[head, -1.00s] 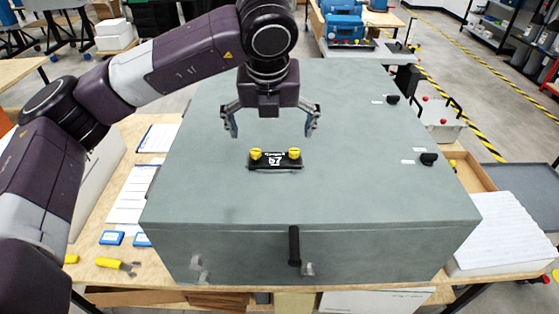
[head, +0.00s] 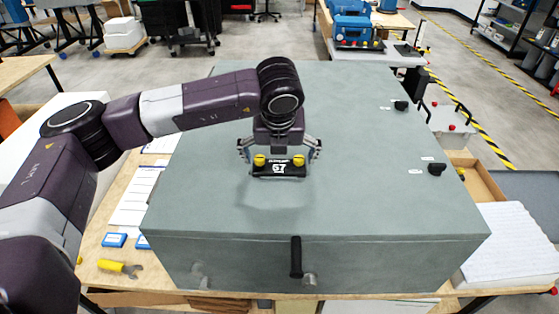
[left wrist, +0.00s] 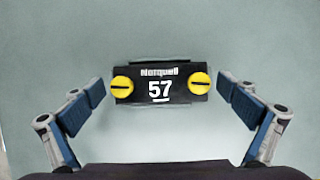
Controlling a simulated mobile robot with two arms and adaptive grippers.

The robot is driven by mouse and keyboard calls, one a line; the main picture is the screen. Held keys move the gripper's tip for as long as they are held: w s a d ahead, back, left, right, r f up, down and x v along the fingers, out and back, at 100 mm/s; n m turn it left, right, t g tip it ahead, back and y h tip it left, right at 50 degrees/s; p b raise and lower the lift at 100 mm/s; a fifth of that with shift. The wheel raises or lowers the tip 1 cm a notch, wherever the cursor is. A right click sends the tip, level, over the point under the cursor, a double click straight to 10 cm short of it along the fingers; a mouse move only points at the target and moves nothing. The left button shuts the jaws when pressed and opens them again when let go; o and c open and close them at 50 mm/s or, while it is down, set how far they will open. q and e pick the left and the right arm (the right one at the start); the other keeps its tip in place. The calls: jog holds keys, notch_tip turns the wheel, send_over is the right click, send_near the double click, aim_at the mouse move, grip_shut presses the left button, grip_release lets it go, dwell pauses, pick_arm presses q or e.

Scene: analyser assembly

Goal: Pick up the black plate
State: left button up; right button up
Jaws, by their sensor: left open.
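The black plate (head: 279,171) carries two yellow knobs and a white "57". It lies on the flat top of the large grey-green box (head: 350,205). My left gripper (head: 280,149) points down low over it, with one finger on each side. The left wrist view shows the plate (left wrist: 161,101) between the spread, open fingers of this gripper (left wrist: 162,88), with a gap to the plate on both sides. The fingertips' exact height above the box top cannot be told. My right gripper is in no view.
A black handle (head: 296,257) is on the box front. Two black knobs (head: 401,105) (head: 436,169) stand near its right edge. Papers (head: 136,196) and a yellow tool (head: 120,267) lie on the table at left. The box top around the plate is clear.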

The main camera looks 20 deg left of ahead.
pick_arm(q)
jog(key=shift+w+f, duration=0.1)
jog(key=shift+f, duration=0.15)
jog(key=shift+c, duration=0.6)
jog(key=c, duration=1)
